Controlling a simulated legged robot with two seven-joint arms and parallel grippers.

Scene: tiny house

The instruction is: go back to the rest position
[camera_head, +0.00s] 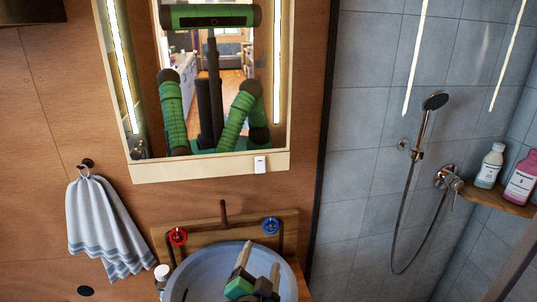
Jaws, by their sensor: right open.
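My right gripper (258,268) is in the lower middle of the head view, in front of the blue-grey wash basin (196,270). Its two pale fingers are apart, with nothing seen between them. It hides part of the basin; whether it touches the basin I cannot tell. My left gripper does not show directly. The mirror (220,165) above the basin reflects my green head bar and both my green arms, bent.
A red tap handle (178,236) and a blue one (270,225) stand behind the basin. A small bottle (162,275) is at its left. A striped towel (100,225) hangs left. A shower (435,101) and a shelf (497,198) with two bottles are at the right.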

